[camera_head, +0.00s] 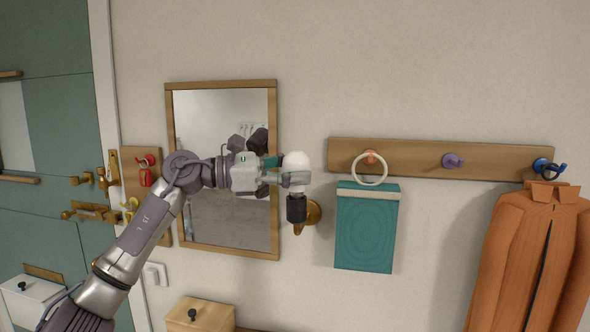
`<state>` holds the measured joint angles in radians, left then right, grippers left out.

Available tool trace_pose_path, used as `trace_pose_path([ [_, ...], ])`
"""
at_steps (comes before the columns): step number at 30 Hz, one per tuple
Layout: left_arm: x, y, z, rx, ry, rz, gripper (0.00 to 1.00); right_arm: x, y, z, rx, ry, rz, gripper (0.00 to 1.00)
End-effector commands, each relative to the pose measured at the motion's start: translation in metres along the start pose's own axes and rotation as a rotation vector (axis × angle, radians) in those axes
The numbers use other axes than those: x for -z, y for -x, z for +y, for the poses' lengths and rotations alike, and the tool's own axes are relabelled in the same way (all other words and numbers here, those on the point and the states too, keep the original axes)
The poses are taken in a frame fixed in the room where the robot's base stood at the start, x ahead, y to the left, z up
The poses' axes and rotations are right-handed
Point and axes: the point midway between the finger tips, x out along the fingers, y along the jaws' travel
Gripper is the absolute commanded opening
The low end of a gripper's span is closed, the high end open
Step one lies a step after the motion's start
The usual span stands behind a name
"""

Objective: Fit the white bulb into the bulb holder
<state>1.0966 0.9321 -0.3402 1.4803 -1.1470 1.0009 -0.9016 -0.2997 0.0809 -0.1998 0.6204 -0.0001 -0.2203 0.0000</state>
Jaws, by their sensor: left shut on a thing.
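The white bulb (296,160) is upright with its rounded top showing above the fingers of my left gripper (294,179). My left gripper is shut on the bulb, coming in from the left. The black bulb holder (296,208) is directly below the bulb on a brass wall mount (313,213). The fingers hide the lower part of the bulb, so I cannot tell whether its base touches or sits in the holder. My right gripper is not in view.
A wood-framed mirror (271,240) hangs behind my left arm. To the right, a wooden peg rail (420,157) carries a white ring (370,183) with a teal bag (365,232) below, and an orange coat (530,260). A wooden drawer box (200,315) is below.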

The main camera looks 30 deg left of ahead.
Motion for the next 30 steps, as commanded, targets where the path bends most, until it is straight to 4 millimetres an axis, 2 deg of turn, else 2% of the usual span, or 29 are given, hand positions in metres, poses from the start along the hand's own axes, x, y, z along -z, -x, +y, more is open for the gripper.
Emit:
trace_pose_path([
  [16, 0.013, 0.000, -0.004, 0.000, 0.000, 0.000, 0.19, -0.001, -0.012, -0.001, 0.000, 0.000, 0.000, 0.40],
  [17, 0.012, 0.000, -0.004, 0.000, 0.000, 0.001, 0.58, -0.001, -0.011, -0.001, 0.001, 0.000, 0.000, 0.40],
  [21, 0.012, 0.000, -0.004, 0.000, 0.000, 0.001, 0.82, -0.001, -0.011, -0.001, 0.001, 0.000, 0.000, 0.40],
  [30, 0.012, 0.000, -0.004, 0.000, 0.000, 0.001, 0.83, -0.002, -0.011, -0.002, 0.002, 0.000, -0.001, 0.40],
])
